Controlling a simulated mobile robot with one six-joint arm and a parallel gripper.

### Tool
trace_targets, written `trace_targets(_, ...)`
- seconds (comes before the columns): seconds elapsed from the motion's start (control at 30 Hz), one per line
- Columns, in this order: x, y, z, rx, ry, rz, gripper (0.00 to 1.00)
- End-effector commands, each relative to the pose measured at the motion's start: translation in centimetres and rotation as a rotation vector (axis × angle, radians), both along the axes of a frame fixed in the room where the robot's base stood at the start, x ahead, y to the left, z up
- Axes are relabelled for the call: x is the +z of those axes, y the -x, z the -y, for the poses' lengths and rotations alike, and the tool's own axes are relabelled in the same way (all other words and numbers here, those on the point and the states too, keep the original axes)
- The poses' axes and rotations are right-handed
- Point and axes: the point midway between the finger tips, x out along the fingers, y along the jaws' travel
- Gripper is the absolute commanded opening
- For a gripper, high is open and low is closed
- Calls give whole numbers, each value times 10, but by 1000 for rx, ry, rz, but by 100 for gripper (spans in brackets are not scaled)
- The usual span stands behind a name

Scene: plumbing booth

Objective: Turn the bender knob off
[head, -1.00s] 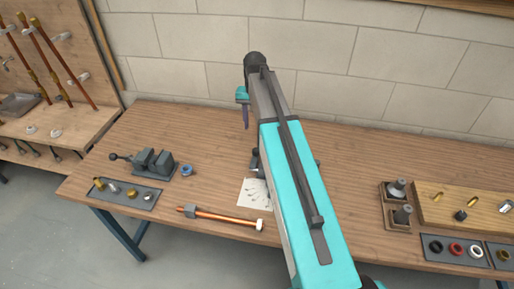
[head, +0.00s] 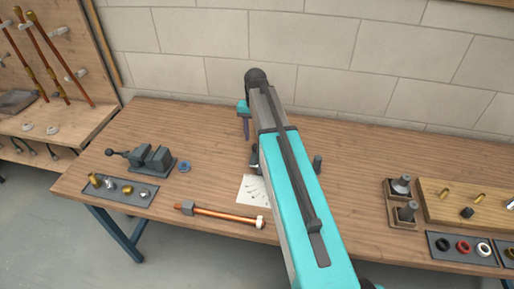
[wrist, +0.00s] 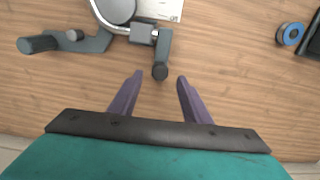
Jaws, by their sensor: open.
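The bender (wrist: 143,33) is at the top of the wrist view, with a curved metal former and grey handles. A short grey arm on it ends in a dark round knob (wrist: 160,72). My gripper (wrist: 160,77) is open, its two purple fingers on either side of the knob's end in the picture. I cannot tell whether they touch it or how far above it they are. In the head view my arm hides most of the bender; a dark post (head: 317,163) shows at its right. One finger of my gripper (head: 246,128) shows there.
A vise (head: 152,158), a blue ring (head: 184,166) and a tray of fittings (head: 118,191) are at the left. A copper pipe (head: 225,215) and a paper sheet (head: 252,189) lie in front.

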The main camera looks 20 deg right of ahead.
Motion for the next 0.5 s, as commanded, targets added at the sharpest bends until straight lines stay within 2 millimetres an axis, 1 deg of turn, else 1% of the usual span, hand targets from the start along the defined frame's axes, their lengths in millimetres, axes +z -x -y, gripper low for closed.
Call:
trace_targets(0.03, -10, 0, 0, 0, -1, -1, 44)
trace_targets(0.2, -28, 1, 0, -1, 0, -1, 44)
trace_targets(0.4, -44, 0, 1, -1, -1, -1, 44)
trace_targets(0.5, -49, 0, 1, -1, 0, 0, 44)
